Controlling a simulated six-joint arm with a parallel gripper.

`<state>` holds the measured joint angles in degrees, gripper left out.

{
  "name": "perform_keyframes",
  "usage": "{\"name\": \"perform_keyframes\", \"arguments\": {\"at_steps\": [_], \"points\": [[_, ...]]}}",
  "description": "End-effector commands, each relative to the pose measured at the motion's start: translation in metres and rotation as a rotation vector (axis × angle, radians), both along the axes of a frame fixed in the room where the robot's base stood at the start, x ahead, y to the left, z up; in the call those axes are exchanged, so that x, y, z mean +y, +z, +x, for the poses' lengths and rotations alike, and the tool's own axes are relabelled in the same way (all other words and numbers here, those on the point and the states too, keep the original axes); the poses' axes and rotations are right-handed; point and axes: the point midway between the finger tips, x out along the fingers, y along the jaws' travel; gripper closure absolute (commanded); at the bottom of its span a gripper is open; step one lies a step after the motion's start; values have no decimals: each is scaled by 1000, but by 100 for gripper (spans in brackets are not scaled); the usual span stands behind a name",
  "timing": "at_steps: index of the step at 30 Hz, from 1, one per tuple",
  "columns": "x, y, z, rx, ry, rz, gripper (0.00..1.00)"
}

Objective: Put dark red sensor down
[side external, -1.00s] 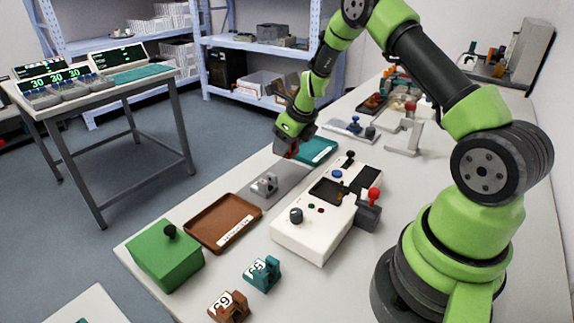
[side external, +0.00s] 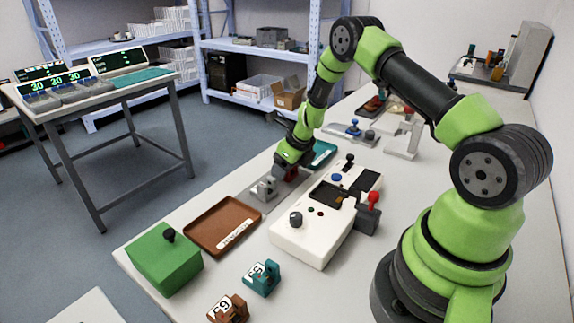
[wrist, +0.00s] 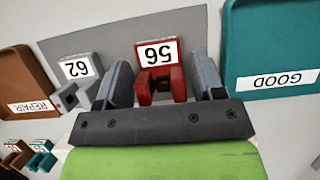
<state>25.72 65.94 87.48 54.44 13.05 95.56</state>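The dark red sensor (wrist: 160,84), with a white label, is between the two fingers of my gripper (wrist: 161,80) in the wrist view. The sensor is at or just above the mat; the exact contact is hidden.
A grey sensor (wrist: 77,82) stands on the mat beside my gripper. The brown REPAIR tray (side external: 205,240) and the teal GOOD tray (wrist: 250,60) flank the mat. A white tester box (side external: 300,240), a green box (side external: 165,262), and teal (side external: 262,278) and brown (side external: 228,308) sensors are nearby.

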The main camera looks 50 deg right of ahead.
Motion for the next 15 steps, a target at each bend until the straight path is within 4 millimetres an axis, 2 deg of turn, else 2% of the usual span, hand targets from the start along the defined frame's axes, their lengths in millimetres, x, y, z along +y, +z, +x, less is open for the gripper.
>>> {"name": "perform_keyframes", "arguments": {"at_steps": [10, 15], "points": [[0, 1, 0, 0, 0, 0, 28], [0, 18, -7, -2, 0, -1, 28]]}}
